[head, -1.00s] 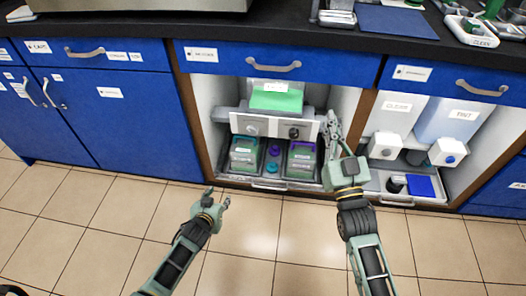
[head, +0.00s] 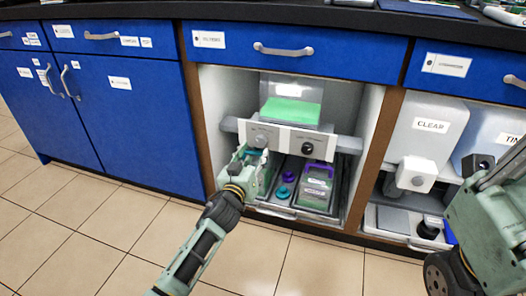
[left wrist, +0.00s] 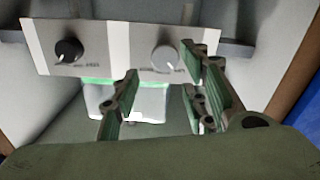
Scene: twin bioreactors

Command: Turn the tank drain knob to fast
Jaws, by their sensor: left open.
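A white panel (head: 283,138) under the middle drawer carries a grey knob (head: 262,140) on the left and a black knob (head: 307,148) on the right. I cannot read which one is the tank drain. In the left wrist view the black knob (left wrist: 69,50) is left and the grey knob (left wrist: 166,59) right. My left gripper (head: 256,155) is open just in front of the panel's left part. In the wrist view its fingers (left wrist: 163,78) stand on either side of the grey knob's lower area, apparently not touching it. My right gripper is at the right edge, its fingertips unclear.
Below the panel, a tray (head: 296,212) holds a purple-handled container (head: 317,183) and small blue and purple items. A green-filled tank (head: 291,110) sits behind the panel. A "CLEAR" tank (head: 428,135) stands in the right bay. The cabinet's side walls bound the opening.

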